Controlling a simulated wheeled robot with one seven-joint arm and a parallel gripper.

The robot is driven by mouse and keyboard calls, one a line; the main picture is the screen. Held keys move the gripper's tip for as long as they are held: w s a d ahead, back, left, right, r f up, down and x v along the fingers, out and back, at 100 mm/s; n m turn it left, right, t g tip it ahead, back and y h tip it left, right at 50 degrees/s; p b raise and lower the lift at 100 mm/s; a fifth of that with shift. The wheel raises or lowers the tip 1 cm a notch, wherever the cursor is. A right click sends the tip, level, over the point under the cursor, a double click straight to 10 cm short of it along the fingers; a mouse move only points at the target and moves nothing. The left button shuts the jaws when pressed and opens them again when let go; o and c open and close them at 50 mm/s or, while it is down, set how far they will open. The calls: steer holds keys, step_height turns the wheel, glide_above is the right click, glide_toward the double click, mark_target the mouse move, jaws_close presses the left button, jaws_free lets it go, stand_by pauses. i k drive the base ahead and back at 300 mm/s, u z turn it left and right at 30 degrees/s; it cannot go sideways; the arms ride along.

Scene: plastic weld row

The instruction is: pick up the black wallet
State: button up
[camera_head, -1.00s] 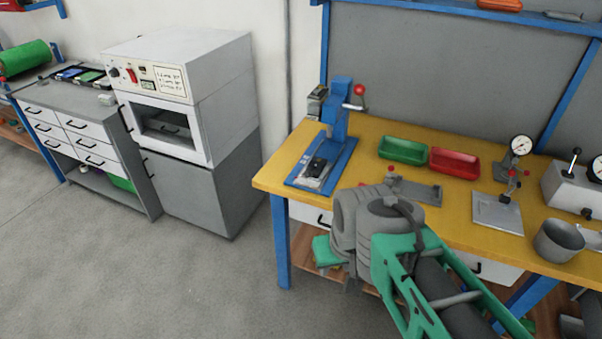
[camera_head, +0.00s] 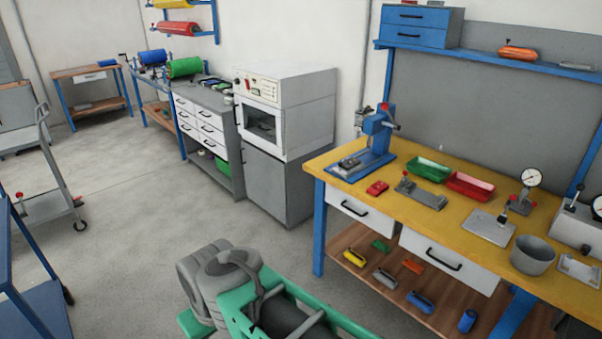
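I cannot make out a black wallet for certain. A small dark item (camera_head: 349,162) lies on the base of the blue press (camera_head: 365,166) at the left end of the yellow workbench (camera_head: 405,218). It is too small to tell whether it is a wallet or a part of the press. My green and grey arm shows at the bottom centre, in front of the bench and apart from it. The end of my arm is hidden or out of frame, so my gripper and its fingers do not show.
The bench also holds a red item (camera_head: 377,188), a green tray (camera_head: 428,170), a red tray (camera_head: 470,186) and a grey pot (camera_head: 532,255). Several small coloured items lie on its lower shelf. A grey trolley (camera_head: 48,205) stands left. The floor (camera_head: 140,220) between is clear.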

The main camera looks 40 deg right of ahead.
mark_target(349, 164)
steer(key=u, duration=0.2)
steer(key=i, duration=2.25)
steer(key=z, duration=1.35)
steer(key=i, duration=0.75)
steer(key=z, duration=1.25)
steer(key=i, duration=0.7)
steer(key=z, duration=0.05)
